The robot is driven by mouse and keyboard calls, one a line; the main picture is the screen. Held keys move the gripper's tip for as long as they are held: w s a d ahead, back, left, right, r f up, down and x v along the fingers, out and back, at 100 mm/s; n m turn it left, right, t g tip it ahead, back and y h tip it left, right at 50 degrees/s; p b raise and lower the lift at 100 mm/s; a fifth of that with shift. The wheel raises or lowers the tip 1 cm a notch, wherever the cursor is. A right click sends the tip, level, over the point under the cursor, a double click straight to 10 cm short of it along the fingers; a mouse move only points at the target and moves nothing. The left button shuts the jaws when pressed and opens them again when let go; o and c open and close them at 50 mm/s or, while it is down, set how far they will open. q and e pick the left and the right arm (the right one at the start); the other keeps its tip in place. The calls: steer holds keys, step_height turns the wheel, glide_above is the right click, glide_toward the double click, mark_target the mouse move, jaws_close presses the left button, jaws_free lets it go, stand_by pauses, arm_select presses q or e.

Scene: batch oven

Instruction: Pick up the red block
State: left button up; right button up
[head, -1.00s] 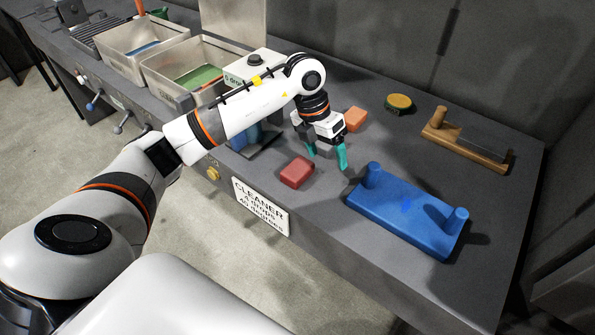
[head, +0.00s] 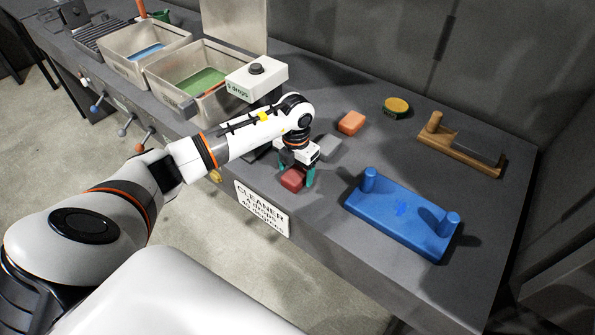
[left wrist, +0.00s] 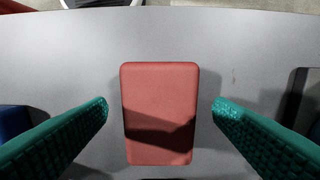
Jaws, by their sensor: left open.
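The red block (head: 292,180) lies flat on the grey bench near its front edge. In the left wrist view the red block (left wrist: 160,112) lies between the two green fingers, with bare bench showing on both sides of it. My left gripper (head: 296,178) points down over the block and is open. The left wrist view shows its fingertips (left wrist: 160,110) apart, not touching the block. The gripper's shadow falls across the lower part of the block. My right gripper is not in view.
A grey block (head: 329,148) and an orange block (head: 351,123) lie behind the gripper. A blue fixture with two posts (head: 400,215) stands to the right. A yellow-topped round tin (head: 396,107) and wooden tool (head: 460,150) lie farther back. Bins (head: 200,78) stand at left.

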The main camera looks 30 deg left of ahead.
mark_target(296, 173)
arm_select(q)
steer(key=shift+f, duration=0.95)
steer(key=c, duration=1)
step_height(296, 173, up, 9)
steer(key=b, duration=0.2)
steer(key=shift+w+b, duration=0.1)
steer(key=shift+b, duration=0.25)
steer(key=shift+c, duration=0.2)
steer(key=shift+r, duration=0.6)
